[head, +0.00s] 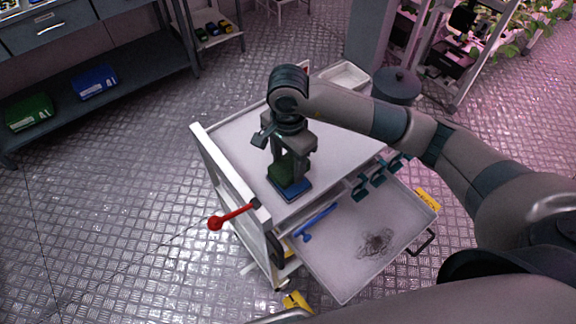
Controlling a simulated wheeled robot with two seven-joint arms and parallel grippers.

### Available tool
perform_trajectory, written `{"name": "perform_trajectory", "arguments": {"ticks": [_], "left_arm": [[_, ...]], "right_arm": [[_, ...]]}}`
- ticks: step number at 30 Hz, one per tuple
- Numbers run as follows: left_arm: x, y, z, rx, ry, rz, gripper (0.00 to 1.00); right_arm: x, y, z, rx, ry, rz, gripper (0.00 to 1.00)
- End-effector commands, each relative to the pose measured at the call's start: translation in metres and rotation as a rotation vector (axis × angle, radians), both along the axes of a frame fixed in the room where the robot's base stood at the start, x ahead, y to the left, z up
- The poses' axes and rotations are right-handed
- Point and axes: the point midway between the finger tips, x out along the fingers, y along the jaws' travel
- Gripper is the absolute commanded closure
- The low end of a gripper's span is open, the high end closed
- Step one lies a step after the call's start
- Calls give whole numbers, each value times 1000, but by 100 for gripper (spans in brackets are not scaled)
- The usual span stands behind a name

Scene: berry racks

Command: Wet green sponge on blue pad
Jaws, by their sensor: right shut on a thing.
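My right gripper (290,162) points down over the cart top, shut on a dark green sponge (284,175). The sponge is right over the blue pad (297,190), which lies near the front left corner of the cart top. The sponge looks to touch the pad, but I cannot tell if its full weight rests there. The fingers hide part of the sponge, and the sponge hides part of the pad. My left gripper is not in view.
The white cart top (235,150) is mostly clear. An open drawer (345,285) juts out in front, holding a blue tool (318,220) and a dark tangle (375,243). A red-knobbed lever (215,223) sticks out left. A dark round pot (397,85) stands behind.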

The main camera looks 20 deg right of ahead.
Motion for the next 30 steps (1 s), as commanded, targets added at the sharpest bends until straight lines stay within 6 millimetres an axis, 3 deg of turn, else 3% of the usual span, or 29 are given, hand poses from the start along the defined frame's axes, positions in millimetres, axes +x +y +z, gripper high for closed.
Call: {"name": "perform_trajectory", "arguments": {"ticks": [14, 30], "left_arm": [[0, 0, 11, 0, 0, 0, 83], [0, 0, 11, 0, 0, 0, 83]], "right_arm": [[0, 0, 31, 1, -2, 0, 68], [0, 0, 33, 0, -1, 0, 68]]}}
